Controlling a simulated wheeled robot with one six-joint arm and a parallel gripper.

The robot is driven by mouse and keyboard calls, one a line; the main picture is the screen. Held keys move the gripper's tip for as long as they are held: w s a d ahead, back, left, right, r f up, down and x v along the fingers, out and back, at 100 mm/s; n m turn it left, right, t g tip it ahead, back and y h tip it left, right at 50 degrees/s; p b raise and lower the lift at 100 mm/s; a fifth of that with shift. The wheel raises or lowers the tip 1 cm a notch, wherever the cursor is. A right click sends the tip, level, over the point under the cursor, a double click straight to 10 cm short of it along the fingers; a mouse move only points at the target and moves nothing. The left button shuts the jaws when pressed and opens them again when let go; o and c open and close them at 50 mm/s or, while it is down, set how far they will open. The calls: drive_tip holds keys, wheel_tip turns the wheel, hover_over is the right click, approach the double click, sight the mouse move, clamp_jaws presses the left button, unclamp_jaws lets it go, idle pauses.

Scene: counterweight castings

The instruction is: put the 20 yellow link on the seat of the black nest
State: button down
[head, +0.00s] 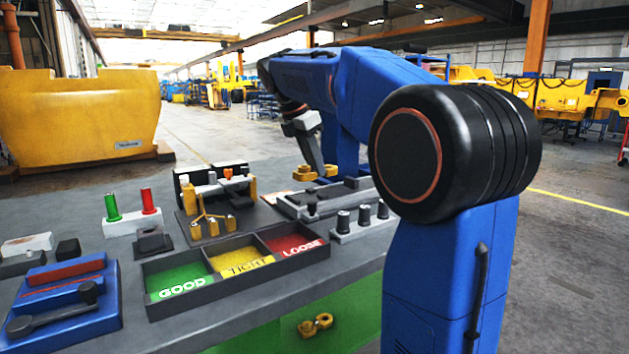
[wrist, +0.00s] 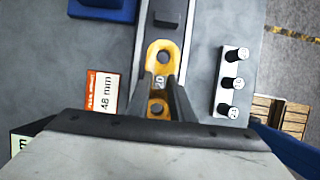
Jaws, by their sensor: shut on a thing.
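The yellow link (wrist: 164,55), marked 20 and with a hole at each end, is between the fingers of my gripper (wrist: 164,88) in the wrist view. My gripper is shut on it. In the head view the link (head: 315,174) is at the fingertips of my gripper (head: 317,168), at the far side of the bench. Below it is a long grey slide with dark parts (head: 322,203); its channel with a black block (wrist: 168,18) shows beyond the link in the wrist view. I cannot tell which dark part is the black nest. The fingers hide part of the link.
A white block with several black pins (head: 362,227) stands right of the slide. A tray marked GOOD, TIGHT and LOOSE (head: 160,306) is nearer. A black stand with yellow parts (head: 190,232) is to the left. An orange 48 mm card (wrist: 104,91) lies beside the slide.

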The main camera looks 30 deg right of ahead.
hover_over(315, 196)
drive_tip(key=shift+f, duration=2.15)
drive_tip(key=shift+s+f, duration=0.15)
drive_tip(key=shift+f, duration=0.4)
drive_tip(key=shift+f, duration=0.2)
drive_tip(key=c, duration=1.6)
unclamp_jaws()
drive_tip(key=shift+a, duration=0.1)
drive_tip(key=shift+o, duration=0.2)
drive_tip(key=shift+r, duration=0.4)
drive_tip(key=v, duration=1.2)
drive_tip(key=shift+r, duration=0.4)
